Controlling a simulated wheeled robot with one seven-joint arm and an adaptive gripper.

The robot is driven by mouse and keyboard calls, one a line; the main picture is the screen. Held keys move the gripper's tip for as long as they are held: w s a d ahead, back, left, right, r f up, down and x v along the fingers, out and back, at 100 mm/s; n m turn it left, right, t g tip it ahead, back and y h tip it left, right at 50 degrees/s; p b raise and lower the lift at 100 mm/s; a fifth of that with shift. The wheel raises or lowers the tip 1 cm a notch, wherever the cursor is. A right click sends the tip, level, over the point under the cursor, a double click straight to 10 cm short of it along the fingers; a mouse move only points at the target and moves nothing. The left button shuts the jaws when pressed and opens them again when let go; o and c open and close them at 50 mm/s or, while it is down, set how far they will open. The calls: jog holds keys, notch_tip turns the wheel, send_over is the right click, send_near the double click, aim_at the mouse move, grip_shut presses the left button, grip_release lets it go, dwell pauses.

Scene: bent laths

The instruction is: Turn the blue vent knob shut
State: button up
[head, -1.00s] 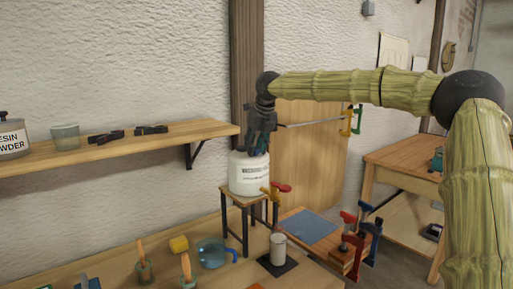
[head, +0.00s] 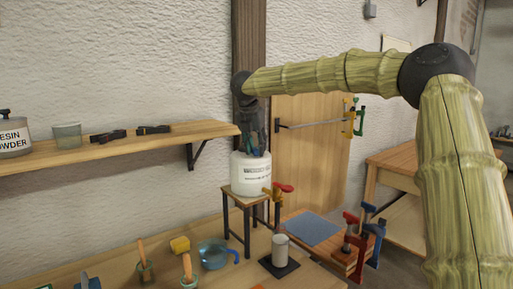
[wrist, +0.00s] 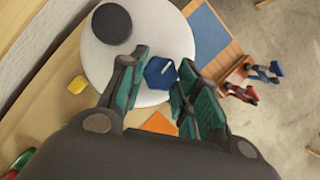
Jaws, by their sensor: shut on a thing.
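The blue vent knob (wrist: 160,73) is a six-sided knob on top of a white container (wrist: 95,65). In the wrist view my gripper (wrist: 160,78) has a green-padded finger on either side of the knob and is shut on it. In the head view the white container (head: 250,184) stands on a small wooden stand, with a red-handled tap low on its right side. My gripper (head: 252,148) points down onto its top there, and the knob is hidden behind the fingers.
A dark round cap (wrist: 111,23) sits on the container beside the knob. A wooden shelf (head: 110,150) runs along the wall at left. Below the tap a cup (head: 280,250) stands on a dark pad. A blue mug (head: 213,254) and several tools are on the bench.

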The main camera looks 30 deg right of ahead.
jog(key=shift+w+r+m, duration=0.1)
jog(key=shift+r+m, duration=0.05)
jog(key=shift+m, duration=0.55)
jog(key=shift+g, duration=0.3)
jog(key=o, duration=1)
jog(key=v, duration=1.1)
jog(key=shift+a+r, duration=0.2)
jog(key=shift+r, duration=0.15)
